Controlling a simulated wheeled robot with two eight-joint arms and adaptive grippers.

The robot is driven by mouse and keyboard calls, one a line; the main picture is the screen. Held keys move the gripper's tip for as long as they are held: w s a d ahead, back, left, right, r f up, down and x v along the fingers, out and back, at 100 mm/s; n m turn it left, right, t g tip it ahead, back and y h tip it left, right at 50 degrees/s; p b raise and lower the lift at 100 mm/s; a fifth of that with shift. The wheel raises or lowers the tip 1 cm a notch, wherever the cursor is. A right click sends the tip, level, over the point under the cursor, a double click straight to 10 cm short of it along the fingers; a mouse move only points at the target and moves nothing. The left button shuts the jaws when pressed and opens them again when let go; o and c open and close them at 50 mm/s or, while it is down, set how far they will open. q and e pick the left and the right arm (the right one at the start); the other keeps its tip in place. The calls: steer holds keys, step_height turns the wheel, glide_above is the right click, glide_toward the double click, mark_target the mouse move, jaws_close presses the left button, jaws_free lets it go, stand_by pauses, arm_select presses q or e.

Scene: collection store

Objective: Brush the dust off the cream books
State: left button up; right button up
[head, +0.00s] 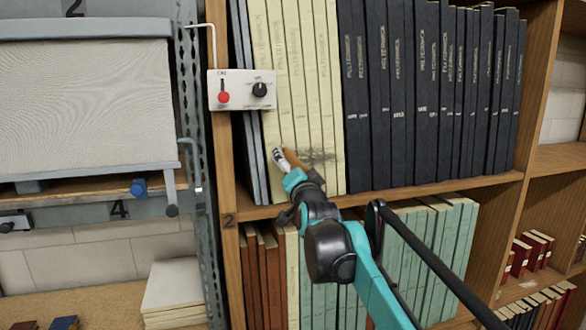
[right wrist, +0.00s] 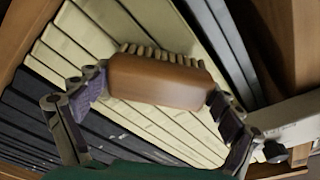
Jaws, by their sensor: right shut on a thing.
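The cream books (head: 290,75) stand upright in a row on the middle shelf, and their spines also show in the right wrist view (right wrist: 90,30). A grey-brown dust patch (head: 320,157) lies across the lower spines. My right gripper (head: 289,170) is in front of the lower left of these spines, shut on a brush (head: 294,159). In the right wrist view the brush (right wrist: 160,82) has a brown wooden back held between both fingers, with pale bristles facing the books. I cannot tell whether the bristles touch the spines. My left gripper is not in view.
Dark navy books (head: 400,90) stand right of the cream ones; thin grey books (head: 252,150) stand left. A white switch box (head: 241,90) with a red switch sits on the wooden upright. A screened panel (head: 85,105) is at left.

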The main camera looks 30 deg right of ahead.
mark_target(324, 156)
steer(key=shift+x, duration=0.9)
steer(key=shift+s+d+p, duration=0.15)
steer(key=shift+s+d, duration=0.1)
steer(key=shift+d, duration=0.8)
steer(key=shift+s+d+p, duration=0.15)
steer(key=shift+s+d, duration=0.15)
steer(key=shift+d, duration=0.75)
steer(key=shift+s+d+f, duration=0.1)
steer(key=shift+s+d, duration=0.1)
steer(key=shift+d, duration=1.05)
steer(key=shift+s+d, duration=0.15)
steer(key=shift+d, duration=0.45)
steer(key=shift+s+d+p, duration=0.25)
steer(key=shift+d+p, duration=0.05)
steer(key=shift+d, duration=0.8)
steer(key=shift+s+d, duration=0.2)
steer(key=shift+d, duration=0.55)
steer(key=shift+s+d, duration=0.25)
steer(key=shift+d, duration=0.7)
